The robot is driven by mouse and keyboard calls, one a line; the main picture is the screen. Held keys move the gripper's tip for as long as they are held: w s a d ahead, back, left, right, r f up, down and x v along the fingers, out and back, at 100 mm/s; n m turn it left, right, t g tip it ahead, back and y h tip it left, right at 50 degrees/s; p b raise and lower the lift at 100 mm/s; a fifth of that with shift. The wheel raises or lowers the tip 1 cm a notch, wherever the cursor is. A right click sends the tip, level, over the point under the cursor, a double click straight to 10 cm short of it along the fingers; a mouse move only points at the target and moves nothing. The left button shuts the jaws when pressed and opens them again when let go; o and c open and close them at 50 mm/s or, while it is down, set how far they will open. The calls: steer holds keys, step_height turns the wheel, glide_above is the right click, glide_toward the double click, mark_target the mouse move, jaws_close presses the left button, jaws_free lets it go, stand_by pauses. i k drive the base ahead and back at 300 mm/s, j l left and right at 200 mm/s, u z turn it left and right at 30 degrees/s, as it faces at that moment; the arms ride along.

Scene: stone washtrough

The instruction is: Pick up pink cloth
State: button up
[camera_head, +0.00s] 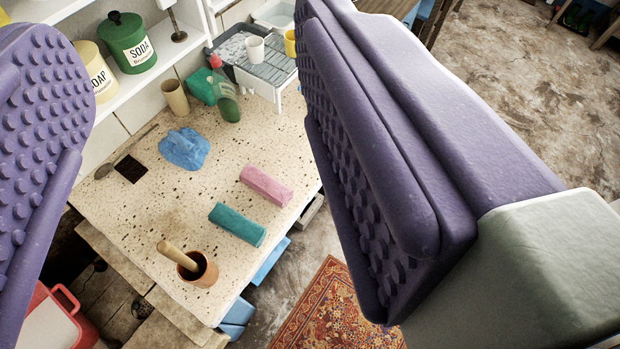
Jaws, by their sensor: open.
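The pink cloth (266,185) is a folded, block-shaped bundle lying on the speckled stone top (150,225), near its right edge. A teal folded bundle (237,224) of similar shape lies just below and left of it, with a narrow gap between them. My gripper (200,120) is open and empty, with its two purple studded fingers wide apart at the left and right of the picture. The pink cloth shows between the fingers, nearer the right one. The gripper appears to be above the stone top, and neither finger visibly touches the cloth.
A blue crumpled cloth (184,149) lies near a dark square hole (131,169). A clay pot (198,268) with a wooden handle stands at the front. A green bottle (226,101), a beige cup (174,97) and a drying rack (262,65) stand at the back, below shelves with tins.

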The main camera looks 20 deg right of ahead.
mark_target(276, 192)
steer(key=i+l+u, duration=0.3)
steer(key=i+l, duration=0.25)
steer(key=i+l+u, duration=0.35)
steer(key=l, duration=0.35)
steer(key=i+l+u, duration=0.15)
steer(key=i+l, duration=0.15)
steer(key=i+l+u, duration=0.15)
steer(key=l, duration=0.35)
